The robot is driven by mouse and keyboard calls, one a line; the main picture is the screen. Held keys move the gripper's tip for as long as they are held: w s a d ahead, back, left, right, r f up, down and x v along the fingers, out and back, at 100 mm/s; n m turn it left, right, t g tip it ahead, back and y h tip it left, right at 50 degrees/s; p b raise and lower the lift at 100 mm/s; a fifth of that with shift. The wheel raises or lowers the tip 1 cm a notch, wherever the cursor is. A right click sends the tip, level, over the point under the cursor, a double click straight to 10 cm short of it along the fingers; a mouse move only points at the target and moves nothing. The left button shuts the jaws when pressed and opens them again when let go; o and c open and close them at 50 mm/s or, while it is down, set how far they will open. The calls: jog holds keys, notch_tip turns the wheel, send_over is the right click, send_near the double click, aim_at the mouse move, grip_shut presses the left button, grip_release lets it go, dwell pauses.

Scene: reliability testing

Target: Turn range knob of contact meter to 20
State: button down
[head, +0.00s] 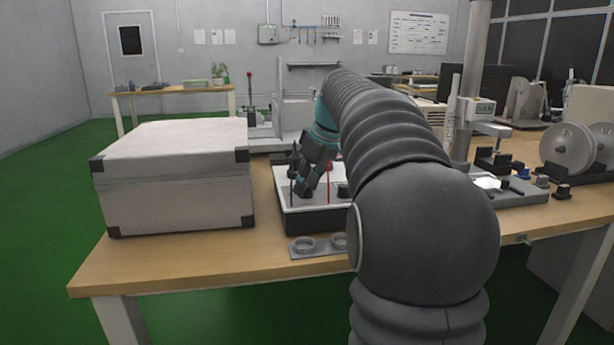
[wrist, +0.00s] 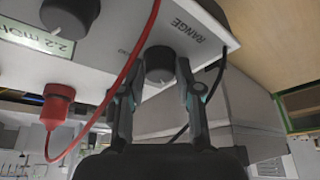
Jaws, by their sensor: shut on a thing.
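The contact meter is a box with a light top panel and dark sides; in the head view its dark front (head: 318,220) stands on the bench. My gripper (head: 304,191) points down over its left part. In the wrist view the dark range knob (wrist: 159,62) sits next to the printed word RANGE. My gripper's fingers (wrist: 158,80) are on either side of the knob, shut on it. The small scale marks beside the knob are too unclear to read. A greenish display (wrist: 47,44) shows what looks like 2.2 with a unit.
A second dark knob (wrist: 70,14) sits farther along the panel. A red plug (wrist: 58,104) with a red cable and a black cable (wrist: 207,92) run close to my fingers. A large grey case (head: 175,180) stands left of the meter. A ring holder (head: 305,246) lies in front.

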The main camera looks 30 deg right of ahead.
jog(key=shift+n+p, duration=0.3)
jog(key=shift+n, duration=0.2)
jog(key=c, duration=0.8)
grip_release()
jog(key=shift+f, duration=0.1)
jog(key=v, duration=1.2)
jog(key=shift+w+d, duration=0.2)
